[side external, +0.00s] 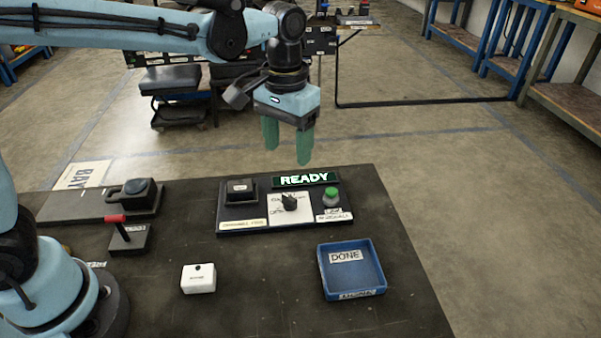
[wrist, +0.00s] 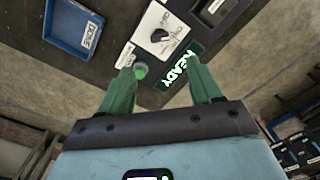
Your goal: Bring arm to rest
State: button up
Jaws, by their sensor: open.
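My gripper (side external: 287,148) hangs above the far edge of the dark table, over the control panel (side external: 262,224). Its green fingers are apart with nothing between them. In the wrist view my gripper (wrist: 163,85) also shows open and empty. The panel has a lit green READY sign (side external: 303,180), a black rotary knob (side external: 289,202) on a white plate, and a green button (side external: 331,197). The fingers appear to be clear of the panel. In the wrist view the READY sign (wrist: 181,65) is partly covered by the right finger.
A blue tray marked DONE (side external: 382,264) sits at the front right.

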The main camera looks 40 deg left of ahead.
jog(key=s+a+t, duration=0.7)
jog(key=s+a, duration=0.4)
jog(key=g, duration=0.7)
send_over(289, 197)
notch_tip(289, 197, down, 12)
jog(key=shift+f, duration=0.1)
dwell(0.5)
jog(key=shift+c, duration=0.3)
jog(key=c, duration=1)
